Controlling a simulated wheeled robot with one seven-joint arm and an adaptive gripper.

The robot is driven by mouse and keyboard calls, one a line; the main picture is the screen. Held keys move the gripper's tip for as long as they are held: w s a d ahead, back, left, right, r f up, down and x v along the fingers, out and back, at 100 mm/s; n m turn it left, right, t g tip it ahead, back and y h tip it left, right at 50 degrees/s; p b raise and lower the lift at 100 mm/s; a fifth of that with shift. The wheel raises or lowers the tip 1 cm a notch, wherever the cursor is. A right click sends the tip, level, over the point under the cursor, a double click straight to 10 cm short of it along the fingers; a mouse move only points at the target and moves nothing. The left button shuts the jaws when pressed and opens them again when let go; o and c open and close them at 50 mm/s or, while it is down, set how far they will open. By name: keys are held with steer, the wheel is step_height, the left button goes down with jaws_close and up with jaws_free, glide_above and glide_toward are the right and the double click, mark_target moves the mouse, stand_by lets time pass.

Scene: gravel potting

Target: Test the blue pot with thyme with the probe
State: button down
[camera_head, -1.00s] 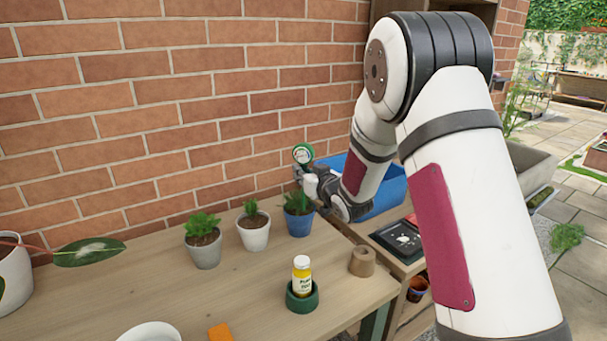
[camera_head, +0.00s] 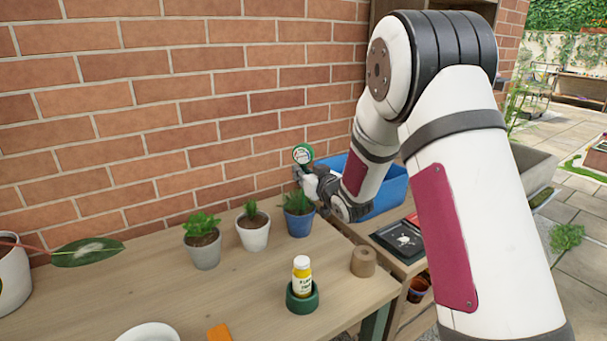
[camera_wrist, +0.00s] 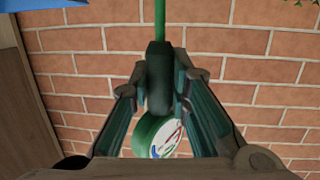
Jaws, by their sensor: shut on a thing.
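My gripper (camera_wrist: 160,95) is shut on the probe's dark handle (camera_wrist: 160,80). The probe has a round green-rimmed dial (camera_head: 302,154), also in the wrist view (camera_wrist: 158,137), and a thin green rod (camera_wrist: 160,20) running out of the wrist picture's top edge. In the head view my gripper (camera_head: 299,174) is just above the blue pot (camera_head: 299,225), with the dial up. The blue pot stands upright at the bench's far right, with a green plant (camera_head: 296,201) in it. The rod's tip is hidden, so I cannot tell whether it is in the soil.
A white pot (camera_head: 253,236) and a grey pot (camera_head: 203,252) with plants stand left of the blue pot. A blue bin (camera_head: 388,193) is behind my wrist. The brick wall (camera_head: 180,110) is close behind.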

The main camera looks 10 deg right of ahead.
steer(key=shift+f+b, duration=1.55)
steer(key=shift+f, duration=0.65)
stand_by(1.7)
steer(key=c, duration=1.4)
jaws_free()
steer(key=shift+s, duration=0.1)
